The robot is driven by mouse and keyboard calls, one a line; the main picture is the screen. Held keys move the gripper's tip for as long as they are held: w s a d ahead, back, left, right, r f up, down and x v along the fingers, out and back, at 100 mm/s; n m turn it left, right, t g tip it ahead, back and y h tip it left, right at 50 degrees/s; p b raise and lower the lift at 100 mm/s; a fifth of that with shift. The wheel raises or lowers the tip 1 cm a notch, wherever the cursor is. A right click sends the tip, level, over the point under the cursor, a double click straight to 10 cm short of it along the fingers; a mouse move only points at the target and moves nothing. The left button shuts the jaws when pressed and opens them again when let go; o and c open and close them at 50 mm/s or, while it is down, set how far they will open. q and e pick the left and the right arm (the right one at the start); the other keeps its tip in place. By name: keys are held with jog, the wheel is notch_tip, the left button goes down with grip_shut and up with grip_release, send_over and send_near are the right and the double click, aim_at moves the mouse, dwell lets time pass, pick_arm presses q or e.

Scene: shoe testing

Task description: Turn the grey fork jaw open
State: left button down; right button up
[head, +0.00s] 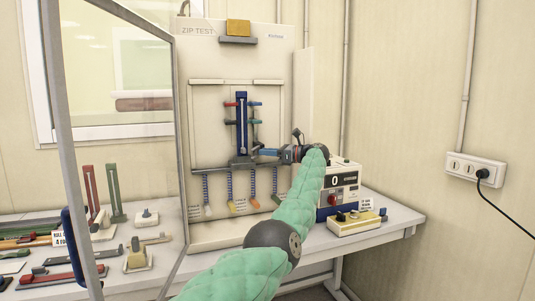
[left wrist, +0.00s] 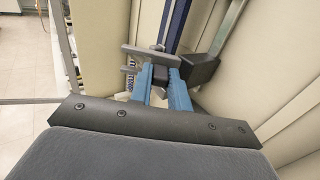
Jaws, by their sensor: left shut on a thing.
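The white test cabinet (head: 210,80) marked "ZIP TEST" stands with a dark blue upright rail (head: 242,115) at its middle. The grey fork jaw (head: 241,161) sits at the foot of this rail; it also shows in the left wrist view (left wrist: 150,55) as a flat grey piece. My left gripper (head: 264,153) reaches it from the right. Its blue fingers in the left wrist view (left wrist: 160,78) are closed on a dark grey part of the jaw between them. The fingers hide part of that piece. My right gripper is in neither view.
An open glass door (head: 125,130) stands left of the cabinet. Small coloured clamps (head: 231,104) flank the rail, and several hanging pieces (head: 230,186) are below. Loose parts cover the left bench.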

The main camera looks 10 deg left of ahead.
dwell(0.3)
pick_arm(q)
jog(key=c, duration=1.3)
grip_release()
jog(key=shift+s+t, duration=0.1)
jog(key=shift+t, duration=0.3)
